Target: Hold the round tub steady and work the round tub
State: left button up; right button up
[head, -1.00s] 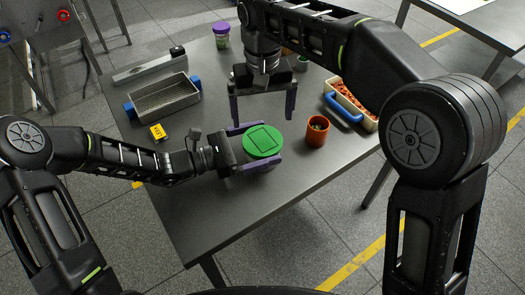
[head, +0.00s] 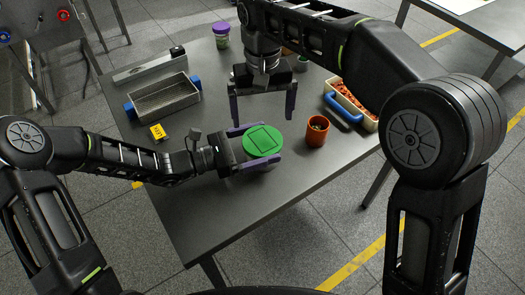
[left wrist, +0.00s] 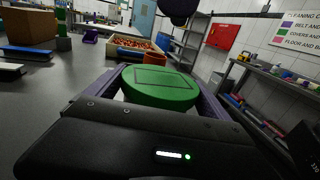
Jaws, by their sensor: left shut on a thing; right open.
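The round tub has a green lid (head: 263,140) with a dark square outline on top, and stands upright near the front of the grey table. It also shows in the left wrist view (left wrist: 158,85), between the purple fingers. My left gripper (head: 258,144) is shut on the tub's sides, one finger on the far side and one on the near side. The tub's body is mostly hidden under the lid and behind the fingers. My right gripper (head: 262,118) is open and empty, pointing down just behind the tub, apart from the lid.
An orange-brown cup (head: 317,132) stands right of the tub. A bin of red pieces (head: 352,100) with a blue-handled tool (head: 342,108) is beyond it. The front table area is clear.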

pick_arm(q)
jog(key=c, duration=0.3)
jog(key=o, duration=1.7)
jog(key=shift+b+v, duration=0.6)
jog(key=shift+v, duration=3.35)
